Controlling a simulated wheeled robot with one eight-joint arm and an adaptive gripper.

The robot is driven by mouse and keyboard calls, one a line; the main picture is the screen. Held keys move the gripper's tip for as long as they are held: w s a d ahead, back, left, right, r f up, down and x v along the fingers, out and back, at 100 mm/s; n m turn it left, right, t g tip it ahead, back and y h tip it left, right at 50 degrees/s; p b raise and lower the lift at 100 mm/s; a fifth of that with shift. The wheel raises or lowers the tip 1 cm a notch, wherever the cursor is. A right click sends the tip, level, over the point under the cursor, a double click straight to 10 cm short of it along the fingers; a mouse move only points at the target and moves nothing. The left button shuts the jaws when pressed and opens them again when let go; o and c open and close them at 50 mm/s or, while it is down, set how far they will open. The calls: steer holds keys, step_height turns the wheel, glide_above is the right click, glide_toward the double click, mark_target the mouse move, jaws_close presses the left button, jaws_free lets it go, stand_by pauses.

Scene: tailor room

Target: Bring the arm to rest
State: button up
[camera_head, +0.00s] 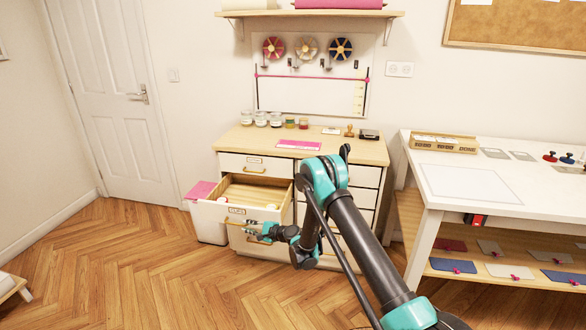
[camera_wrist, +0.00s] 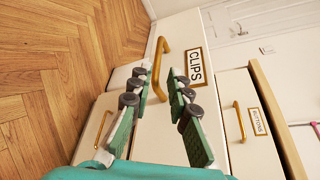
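My arm (camera_head: 355,230) reaches from the lower right toward the wooden-topped drawer cabinet (camera_head: 345,150). My gripper (camera_head: 250,228) is at the front of the pulled-out drawer (camera_head: 238,211). In the wrist view my gripper (camera_wrist: 163,72) is open, its two green-padded fingers apart with no object clamped between them. The brass handle (camera_wrist: 160,66) of the drawer labelled CLIPS (camera_wrist: 195,65) appears between the fingertips. I cannot tell whether the fingers touch it.
The open drawer juts out over the floor. A bin with a pink top (camera_head: 207,222) stands left of the cabinet. A white worktable (camera_head: 505,210) with a lower shelf stands on the right.

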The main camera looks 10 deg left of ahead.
steer(key=d+r, duration=0.2)
steer(key=d+r+n, duration=0.1)
steer(key=r, duration=0.1)
steer(key=w+d+r+n+h, duration=0.1)
steer(key=d+r, duration=0.1)
steer(key=r, duration=0.1)
steer(key=shift+d+r, duration=0.1)
steer(key=shift+d, duration=0.2)
steer(key=s+d+r+n+h, duration=0.2)
steer(key=s+d+r, duration=0.3)
steer(key=d, duration=0.4)
steer(key=s+d+r+n+h, duration=0.25)
steer(key=s+d+r, duration=0.2)
steer(key=d, duration=0.45)
steer(key=s+d+r+n+h, duration=0.25)
steer(key=s+d+r, duration=0.3)
steer(key=d, duration=0.35)
steer(key=s+d+f+n+g+h, duration=0.2)
steer(key=s+d+h, duration=0.4)
steer(key=s+d, duration=1.3)
steer(key=s, duration=0.4)
steer(key=shift+d+f, duration=0.15)
steer(key=shift+d, duration=0.15)
steer(key=shift+w, duration=0.1)
